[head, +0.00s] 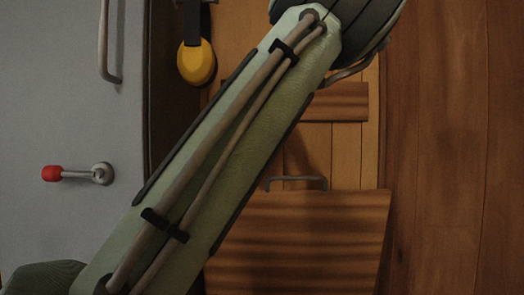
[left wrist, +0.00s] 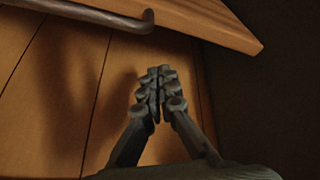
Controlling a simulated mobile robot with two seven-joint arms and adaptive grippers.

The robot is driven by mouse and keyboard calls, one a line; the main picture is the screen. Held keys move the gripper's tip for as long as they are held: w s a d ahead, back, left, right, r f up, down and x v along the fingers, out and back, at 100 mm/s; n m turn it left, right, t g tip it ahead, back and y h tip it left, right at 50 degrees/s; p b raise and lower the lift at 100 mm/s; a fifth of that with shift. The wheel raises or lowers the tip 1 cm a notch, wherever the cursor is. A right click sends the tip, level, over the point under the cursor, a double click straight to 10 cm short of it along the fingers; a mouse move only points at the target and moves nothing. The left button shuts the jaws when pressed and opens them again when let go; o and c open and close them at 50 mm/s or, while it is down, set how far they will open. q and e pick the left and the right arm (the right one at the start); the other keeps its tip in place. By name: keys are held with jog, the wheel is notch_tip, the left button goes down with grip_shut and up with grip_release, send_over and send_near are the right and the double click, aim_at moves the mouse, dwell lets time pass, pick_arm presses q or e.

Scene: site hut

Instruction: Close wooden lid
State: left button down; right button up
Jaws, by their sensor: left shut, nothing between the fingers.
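The wooden lid (head: 300,240) is a dark-striped board at the bottom middle of the head view, partly hidden by my left arm. A grey metal handle (head: 297,180) shows along its upper edge. Behind it is a lighter plank surface (head: 345,155). In the left wrist view, my left gripper (left wrist: 158,75) is shut and empty in front of planks (left wrist: 60,90). A board edge (left wrist: 215,22) and a metal bar (left wrist: 148,20), seemingly the lid and its handle, show above the fingertips, with no clear contact. The left fingers are not visible in the head view. My right gripper is not in view.
A grey cabinet (head: 75,220) with a red-tipped lever (head: 78,173) stands at the left. A yellow and black object (head: 196,62) hangs beside it. A short dark board (head: 345,102) crosses the planks. A wooden wall (head: 450,150) fills the right.

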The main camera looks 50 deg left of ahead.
pick_arm(q)
jog(key=d, duration=0.1)
jog(key=d+f, duration=0.1)
jog(key=shift+d+f+b, duration=0.2)
jog(key=shift+d+b, duration=0.1)
jog(key=shift+b, duration=0.1)
jog(key=shift+s+d+f, duration=0.1)
jog(key=shift+s+d, duration=0.05)
jog(key=shift+d, duration=0.25)
